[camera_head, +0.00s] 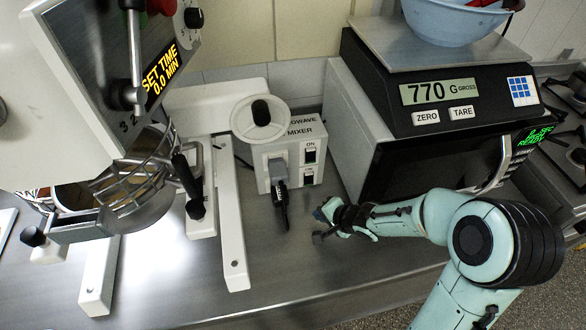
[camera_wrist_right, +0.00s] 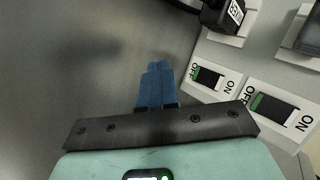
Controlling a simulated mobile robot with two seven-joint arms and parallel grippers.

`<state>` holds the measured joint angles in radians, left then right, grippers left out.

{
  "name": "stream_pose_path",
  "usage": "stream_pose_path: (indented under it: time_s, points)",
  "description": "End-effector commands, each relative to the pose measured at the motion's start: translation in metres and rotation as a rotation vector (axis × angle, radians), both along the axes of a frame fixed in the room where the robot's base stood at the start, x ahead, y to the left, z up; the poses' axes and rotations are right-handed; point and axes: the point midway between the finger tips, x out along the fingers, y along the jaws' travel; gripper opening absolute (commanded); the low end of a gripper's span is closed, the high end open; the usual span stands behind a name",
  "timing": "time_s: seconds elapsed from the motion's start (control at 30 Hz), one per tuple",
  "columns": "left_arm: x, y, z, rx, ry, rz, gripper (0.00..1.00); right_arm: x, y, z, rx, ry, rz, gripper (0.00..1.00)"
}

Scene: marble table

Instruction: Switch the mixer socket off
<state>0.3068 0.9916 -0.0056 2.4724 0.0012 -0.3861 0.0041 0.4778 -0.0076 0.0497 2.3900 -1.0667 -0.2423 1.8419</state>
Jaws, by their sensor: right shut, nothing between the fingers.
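The socket box (camera_head: 290,150) is white, with "MIXER" and part of "MICROWAVE" lettered on top. Its front carries an upper rocker switch (camera_head: 310,156) under "ON" and a lower one (camera_head: 309,178). A dark plug with a cable (camera_head: 280,190) sits in its left side. In the right wrist view two black rockers (camera_wrist_right: 207,77) and (camera_wrist_right: 272,108) show, each with green near its OFF end. I cannot tell which belongs to the mixer. My right gripper (camera_head: 322,213) is shut and empty, in front of and below the switches, apart from them. Its blue fingertips (camera_wrist_right: 156,84) meet. My left gripper is not in view.
A stand mixer (camera_head: 100,70) with a caged bowl stands at left, its white legs (camera_head: 230,220) near the box. A scale (camera_head: 440,105) reading 770 G, bearing a blue bowl (camera_head: 455,22), sits on a black microwave (camera_head: 430,165) at right. The metal counter in front is clear.

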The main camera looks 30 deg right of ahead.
Motion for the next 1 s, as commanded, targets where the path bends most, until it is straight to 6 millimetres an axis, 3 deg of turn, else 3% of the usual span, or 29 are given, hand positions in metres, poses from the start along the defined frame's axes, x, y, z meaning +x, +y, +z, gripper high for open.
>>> stream_pose_path:
  time_s: [0.53,1.0]
  points:
    - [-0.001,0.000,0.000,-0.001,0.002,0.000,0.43,0.005,-0.002,-0.002,0.001,0.001,0.000,0.00]
    - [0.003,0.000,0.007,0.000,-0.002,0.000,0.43,0.063,-0.020,-0.009,0.002,0.002,0.000,0.00]
